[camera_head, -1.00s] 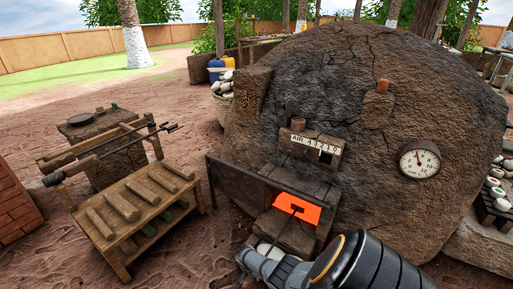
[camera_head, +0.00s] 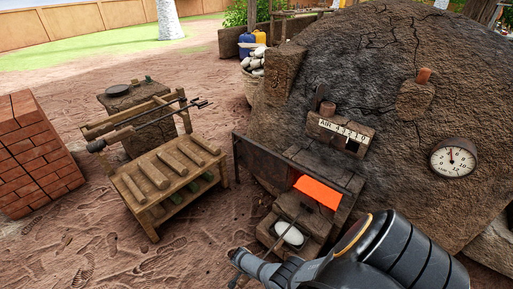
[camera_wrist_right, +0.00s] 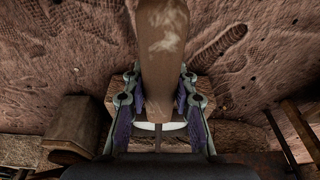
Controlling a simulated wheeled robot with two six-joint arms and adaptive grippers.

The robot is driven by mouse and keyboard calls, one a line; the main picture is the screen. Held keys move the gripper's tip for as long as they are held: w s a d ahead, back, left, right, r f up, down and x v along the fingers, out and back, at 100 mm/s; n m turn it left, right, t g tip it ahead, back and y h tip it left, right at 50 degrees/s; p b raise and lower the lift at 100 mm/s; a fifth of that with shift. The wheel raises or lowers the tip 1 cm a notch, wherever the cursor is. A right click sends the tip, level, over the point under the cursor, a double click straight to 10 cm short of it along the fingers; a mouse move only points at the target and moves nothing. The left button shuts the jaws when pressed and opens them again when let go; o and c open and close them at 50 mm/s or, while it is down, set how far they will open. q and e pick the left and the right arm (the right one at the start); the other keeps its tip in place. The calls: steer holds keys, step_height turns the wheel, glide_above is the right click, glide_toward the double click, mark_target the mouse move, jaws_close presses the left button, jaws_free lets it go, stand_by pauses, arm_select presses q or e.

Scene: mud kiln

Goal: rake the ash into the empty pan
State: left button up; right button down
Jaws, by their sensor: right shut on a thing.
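The kiln's fire mouth glows orange (camera_head: 318,192) at the front of the dark mud kiln (camera_head: 400,90). A pale oval pan (camera_head: 289,234) sits on the block below the mouth, partly behind my right arm; whether ash lies in it I cannot tell. My right gripper (camera_head: 240,258) is low in front of the pan, at its lower left in the head view. In the right wrist view my gripper (camera_wrist_right: 160,98) is shut on a thick wooden handle (camera_wrist_right: 160,55). The handle's working end is not clear, so I cannot tell whether it is the rake. My left gripper is not in view.
A wooden rack (camera_head: 172,180) with long dark tools (camera_head: 150,125) on top stands left of the kiln. A brick stack (camera_head: 35,155) is at far left. Bare ground lies between rack and kiln.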

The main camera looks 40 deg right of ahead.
mark_target(239, 284)
steer(key=a, duration=0.7)
steer(key=shift+s, duration=0.3)
steer(key=shift+r, duration=0.1)
